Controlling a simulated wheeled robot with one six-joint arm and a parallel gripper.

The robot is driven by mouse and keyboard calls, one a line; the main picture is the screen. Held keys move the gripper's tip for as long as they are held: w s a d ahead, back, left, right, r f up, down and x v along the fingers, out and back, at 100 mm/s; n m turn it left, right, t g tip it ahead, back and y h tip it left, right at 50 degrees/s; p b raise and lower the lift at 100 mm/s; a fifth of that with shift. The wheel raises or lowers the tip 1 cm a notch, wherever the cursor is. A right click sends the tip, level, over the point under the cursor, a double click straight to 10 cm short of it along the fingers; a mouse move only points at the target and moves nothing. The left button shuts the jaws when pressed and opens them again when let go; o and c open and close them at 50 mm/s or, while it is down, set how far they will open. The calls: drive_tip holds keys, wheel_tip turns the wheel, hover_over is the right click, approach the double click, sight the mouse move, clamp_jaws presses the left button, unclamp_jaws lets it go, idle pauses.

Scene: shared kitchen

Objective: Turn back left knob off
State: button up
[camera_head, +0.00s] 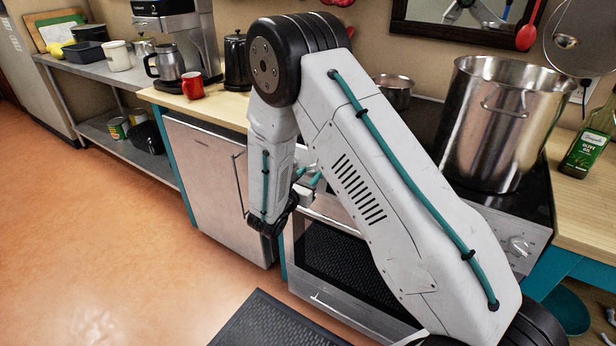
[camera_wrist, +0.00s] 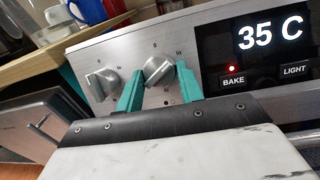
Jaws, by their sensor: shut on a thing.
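In the wrist view, two metal knobs sit on the stove's control panel, left of the display. My gripper (camera_wrist: 160,70) has its teal fingers on either side of the right one of these two, the held knob (camera_wrist: 157,72), and is shut on it. This knob looks turned off upright; its exact setting is hard to read. The other knob (camera_wrist: 102,84) is just outside my left finger. I cannot read which burner each knob serves. In the head view, my arm hides most of the gripper and these knobs; a bit of teal finger (camera_head: 314,179) shows.
The oven display (camera_wrist: 268,35) reads 35 C, with a red light by BAKE. A large steel pot (camera_head: 500,120) stands on the stove, with a smaller pot (camera_head: 393,92) behind. A red mug (camera_head: 192,86) is on the left counter. Floor (camera_head: 130,230) is clear at left.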

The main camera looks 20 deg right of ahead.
drive_tip(key=n+y, duration=0.1)
drive_tip(key=n, duration=0.2)
drive_tip(key=n+t+y, duration=0.1)
drive_tip(key=n, duration=0.3)
drive_tip(key=shift+s+d+n, duration=0.15)
drive_tip(key=shift+s+n, duration=0.05)
drive_tip(key=shift+n, duration=0.1)
drive_tip(key=shift+r+n+y, duration=0.1)
drive_tip(key=shift+n+y, duration=0.5)
drive_tip(key=shift+n, duration=0.85)
drive_tip(key=shift+r+n+y, duration=0.1)
drive_tip(key=shift+n+y, duration=0.5)
drive_tip(key=shift+n, duration=0.85)
drive_tip(key=o, duration=1)
drive_tip(key=shift+d, duration=0.1)
drive_tip(key=shift+s, duration=0.1)
drive_tip(key=v, duration=0.7)
drive_tip(key=shift+s+a, duration=0.25)
drive_tip(key=shift+s, duration=0.05)
